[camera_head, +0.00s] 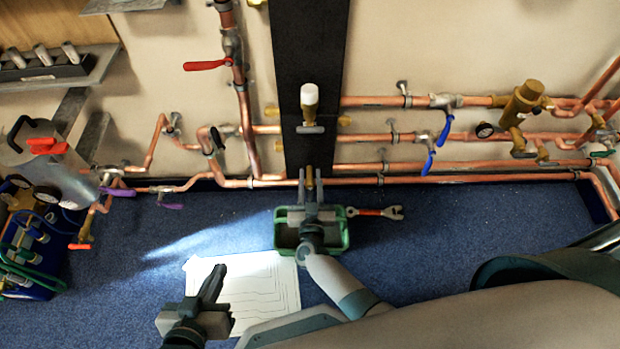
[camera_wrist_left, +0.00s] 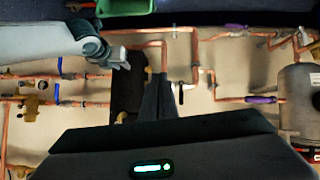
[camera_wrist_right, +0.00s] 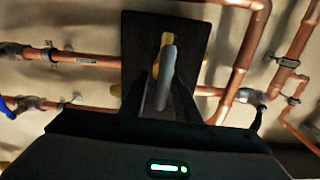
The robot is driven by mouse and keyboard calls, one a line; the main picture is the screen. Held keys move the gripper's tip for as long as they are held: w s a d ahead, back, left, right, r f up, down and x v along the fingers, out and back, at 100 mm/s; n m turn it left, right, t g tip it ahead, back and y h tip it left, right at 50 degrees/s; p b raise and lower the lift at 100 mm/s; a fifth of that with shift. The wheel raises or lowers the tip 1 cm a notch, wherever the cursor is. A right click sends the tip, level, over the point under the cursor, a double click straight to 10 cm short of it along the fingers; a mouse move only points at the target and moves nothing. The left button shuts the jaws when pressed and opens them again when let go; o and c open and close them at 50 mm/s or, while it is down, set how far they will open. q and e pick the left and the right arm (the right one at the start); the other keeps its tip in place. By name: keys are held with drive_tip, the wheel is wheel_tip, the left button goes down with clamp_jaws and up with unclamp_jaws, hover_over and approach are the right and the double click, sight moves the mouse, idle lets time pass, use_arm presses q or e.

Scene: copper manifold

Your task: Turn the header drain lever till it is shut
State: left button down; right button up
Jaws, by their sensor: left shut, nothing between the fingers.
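In the head view, a brass valve with a white cap (camera_head: 309,95) and a grey crosspiece stands on the black board. Below it, a small brass fitting (camera_head: 310,173) shows between the fingers of my right gripper (camera_head: 310,180). In the right wrist view, a grey lever (camera_wrist_right: 167,75) with a yellow end lies between the two dark fingers of my right gripper (camera_wrist_right: 165,85). I cannot tell whether the fingers touch it, or whether it is the header drain lever. My left gripper (camera_head: 216,272) is shut and empty, low over the white sheet.
A green tray (camera_head: 345,237) and a wrench (camera_head: 375,212) lie on the blue floor near my right gripper. Copper pipes with red (camera_head: 206,65), blue (camera_head: 445,130) and purple (camera_head: 118,192) levers run along the wall. A white sheet (camera_head: 260,290) lies on the floor.

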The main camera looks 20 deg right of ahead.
clamp_jaws()
